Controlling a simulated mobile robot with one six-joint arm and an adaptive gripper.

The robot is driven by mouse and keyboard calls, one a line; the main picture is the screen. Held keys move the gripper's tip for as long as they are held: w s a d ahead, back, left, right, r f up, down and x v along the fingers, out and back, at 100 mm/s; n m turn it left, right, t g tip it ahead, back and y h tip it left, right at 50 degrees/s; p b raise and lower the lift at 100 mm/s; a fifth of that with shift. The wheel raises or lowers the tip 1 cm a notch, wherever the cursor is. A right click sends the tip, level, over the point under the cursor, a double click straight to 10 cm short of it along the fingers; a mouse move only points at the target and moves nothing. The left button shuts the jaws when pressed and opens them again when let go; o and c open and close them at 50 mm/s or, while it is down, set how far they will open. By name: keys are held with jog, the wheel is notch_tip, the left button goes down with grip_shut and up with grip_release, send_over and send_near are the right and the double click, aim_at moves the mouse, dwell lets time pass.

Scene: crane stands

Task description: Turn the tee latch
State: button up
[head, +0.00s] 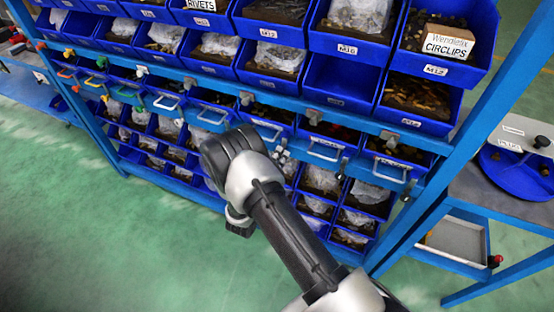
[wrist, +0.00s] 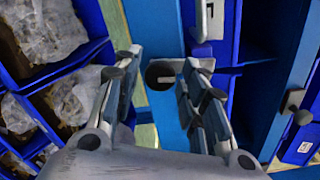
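Several grey tee latches sit along the blue rail in the head view, one of them (head: 314,116) just right of my arm. In the wrist view a dark round grey piece (wrist: 160,76) on a blue upright lies between my fingertips; it may be a tee latch seen end-on, I cannot tell. Another grey latch (wrist: 293,101) shows at the right. My gripper (wrist: 160,70) is open, one finger on each side of the round piece, with no clear contact. In the head view my gripper (head: 281,155) is mostly hidden behind my wrist, in front of the lower drawers.
Blue bins (head: 345,77) of parts fill the rack above the rail. Drawers with pale handles (head: 324,151) and small bins lie below. Coloured knobs (head: 103,62) line the rail at left. A side table (head: 480,196) stands right. Green floor in front is clear.

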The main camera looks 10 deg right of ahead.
jog(key=shift+o, duration=0.4)
jog(key=v, duration=1.2)
